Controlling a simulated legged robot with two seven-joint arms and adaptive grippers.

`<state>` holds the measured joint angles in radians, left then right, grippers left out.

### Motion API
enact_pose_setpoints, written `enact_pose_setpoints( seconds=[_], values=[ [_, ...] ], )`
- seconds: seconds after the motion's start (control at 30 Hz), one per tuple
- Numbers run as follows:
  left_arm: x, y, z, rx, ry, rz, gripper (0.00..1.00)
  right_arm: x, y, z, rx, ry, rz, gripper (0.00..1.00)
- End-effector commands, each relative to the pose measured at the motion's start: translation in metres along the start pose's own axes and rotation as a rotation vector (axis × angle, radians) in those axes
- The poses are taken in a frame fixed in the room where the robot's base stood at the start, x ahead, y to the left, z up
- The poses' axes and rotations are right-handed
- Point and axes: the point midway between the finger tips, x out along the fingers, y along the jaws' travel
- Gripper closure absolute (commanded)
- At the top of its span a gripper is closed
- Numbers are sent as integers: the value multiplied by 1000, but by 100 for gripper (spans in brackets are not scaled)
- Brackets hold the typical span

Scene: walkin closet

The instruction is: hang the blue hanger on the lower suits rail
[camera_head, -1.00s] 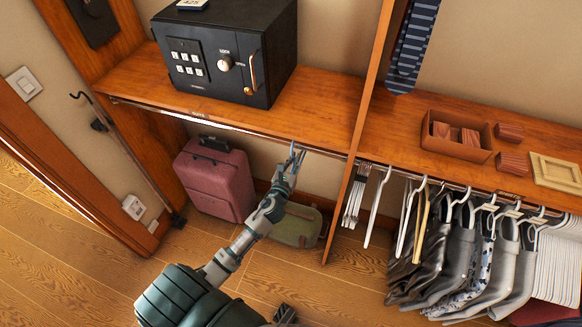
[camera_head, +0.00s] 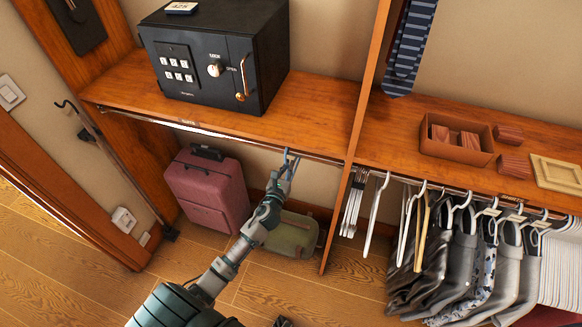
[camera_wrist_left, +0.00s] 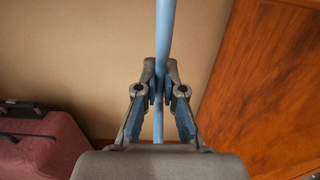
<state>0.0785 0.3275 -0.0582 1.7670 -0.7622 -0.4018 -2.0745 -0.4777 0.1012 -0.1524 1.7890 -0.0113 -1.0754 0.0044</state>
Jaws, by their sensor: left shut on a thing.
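The blue hanger (camera_head: 289,158) is in my left gripper (camera_head: 281,181), just below and in front of the left rail (camera_head: 225,136) near its right end. In the left wrist view the hanger (camera_wrist_left: 163,45) is a blue bar running upright between the shut fingers (camera_wrist_left: 160,88). A second rail (camera_head: 455,187) at the right carries several suits and hangers. My right gripper is not in view.
A wooden shelf (camera_head: 120,87) with a black safe (camera_head: 215,60) lies above the left rail. A wooden divider (camera_head: 339,205) separates the bays. A red suitcase (camera_head: 207,188) and a green bag (camera_head: 293,235) stand below. The left rail is otherwise bare.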

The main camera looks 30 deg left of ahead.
Motion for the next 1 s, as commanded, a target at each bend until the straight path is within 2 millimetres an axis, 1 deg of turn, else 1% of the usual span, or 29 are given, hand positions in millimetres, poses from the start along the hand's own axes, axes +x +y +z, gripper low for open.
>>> enact_pose_setpoints(
  seconds=[0.17, 0.2, 0.27, 0.3, 0.33, 0.5, 0.67, 0.77, 0.87, 1.0],
  values=[
    [0, -1, 1, 2, 0, 0, 100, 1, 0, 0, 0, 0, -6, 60],
    [0, -2, 1, 3, -1, 1, 90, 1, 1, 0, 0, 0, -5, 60],
    [-1, -3, 1, 5, -1, 1, 75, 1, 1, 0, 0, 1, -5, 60],
    [-1, -4, 2, 6, -1, 0, 65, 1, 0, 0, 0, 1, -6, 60],
    [-1, -5, 2, 7, -2, 0, 64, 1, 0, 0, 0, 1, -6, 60],
    [-2, -8, 4, 9, -3, -1, 64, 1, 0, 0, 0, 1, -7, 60],
    [-4, -4, 2, 6, -1, 0, 64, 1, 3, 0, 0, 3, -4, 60],
    [-16, -3, 0, 5, 0, -1, 64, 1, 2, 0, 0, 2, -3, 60],
    [-36, -2, -1, 4, 3, -1, 64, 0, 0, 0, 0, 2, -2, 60],
    [-69, -4, -1, 6, 2, -2, 64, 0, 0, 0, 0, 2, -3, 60]
  ],
)
